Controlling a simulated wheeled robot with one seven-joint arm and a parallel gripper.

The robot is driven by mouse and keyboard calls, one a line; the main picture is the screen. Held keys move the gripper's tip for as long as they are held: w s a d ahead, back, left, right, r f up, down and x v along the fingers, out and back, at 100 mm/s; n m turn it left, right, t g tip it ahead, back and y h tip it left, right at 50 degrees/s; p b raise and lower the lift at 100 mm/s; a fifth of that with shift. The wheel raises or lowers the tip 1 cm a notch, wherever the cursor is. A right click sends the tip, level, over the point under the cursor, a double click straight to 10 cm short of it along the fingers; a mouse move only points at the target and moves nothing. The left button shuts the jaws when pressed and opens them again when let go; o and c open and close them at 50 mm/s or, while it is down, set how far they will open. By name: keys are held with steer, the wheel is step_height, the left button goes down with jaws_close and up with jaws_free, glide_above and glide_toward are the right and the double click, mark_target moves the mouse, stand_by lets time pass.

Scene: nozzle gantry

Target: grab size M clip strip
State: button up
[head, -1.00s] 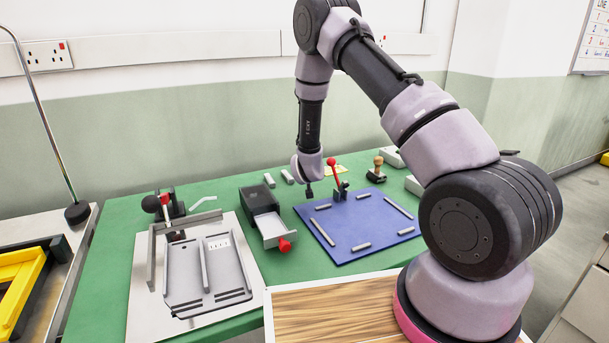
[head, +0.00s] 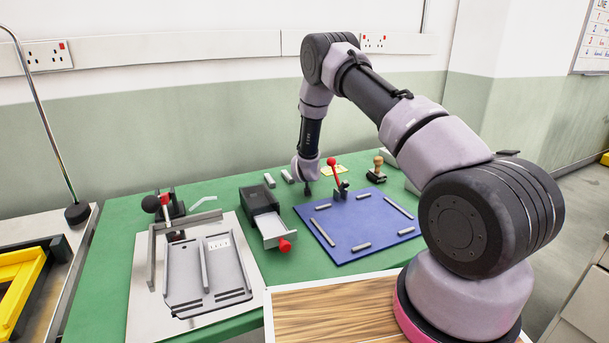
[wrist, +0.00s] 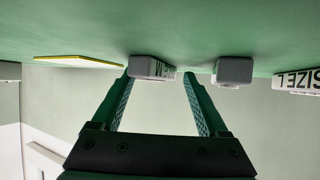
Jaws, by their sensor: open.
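My gripper (wrist: 157,78) is open, its two green fingers pointing at the far part of the green bench. In the wrist view, a grey block (wrist: 152,68) with a partly readable label, seemingly including an M, lies just beyond and between the fingertips. It is not held; whether it touches a finger cannot be told. A second grey block (wrist: 233,71) is right of the fingers, with no readable label. A strip labelled SIZE L (wrist: 298,81) is at the right edge. In the head view, my gripper (head: 308,189) is low over the bench, right of two small grey strips (head: 287,176).
A yellow-edged card (wrist: 78,62) is left of the fingers. A red-handled clamp (head: 337,180) stands close right of my gripper on the blue mat (head: 375,237). A black box with an open drawer (head: 262,207) is to the left. A wooden-handled stamp (head: 377,170) stands to the right.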

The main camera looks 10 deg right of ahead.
steer(key=shift+c, duration=0.4)
jaws_close()
steer(key=shift+r, duration=0.1)
